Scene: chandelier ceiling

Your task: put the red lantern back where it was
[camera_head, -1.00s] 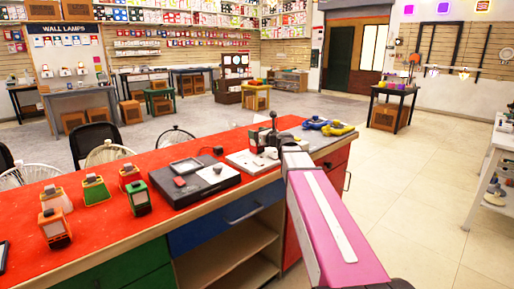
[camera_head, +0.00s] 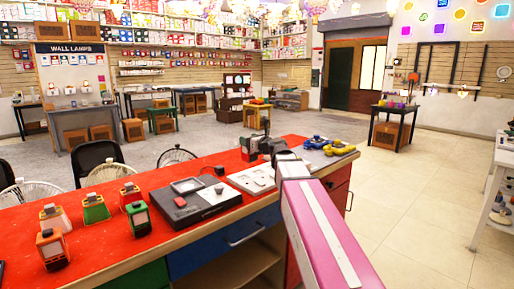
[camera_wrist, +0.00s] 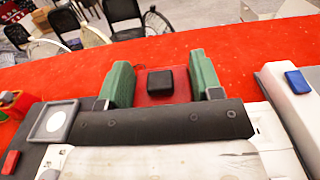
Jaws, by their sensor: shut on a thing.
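In the wrist view my gripper (camera_wrist: 161,72) has its two green fingers on either side of a dark red body with a black square top, which I take to be the red lantern (camera_wrist: 142,84). The fingers are closed on its sides, above the red counter (camera_wrist: 235,55). Its lower part is hidden by the gripper. In the head view my gripper (camera_head: 264,147) is a small dark shape at the end of my pink arm, over the counter's right part; the held lantern cannot be made out there.
Several small orange, red and green lanterns (camera_head: 95,209) stand on the counter's left part. A black case (camera_head: 194,203), a white switch panel (camera_head: 252,179) and blue and yellow tools (camera_head: 330,146) lie further right.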

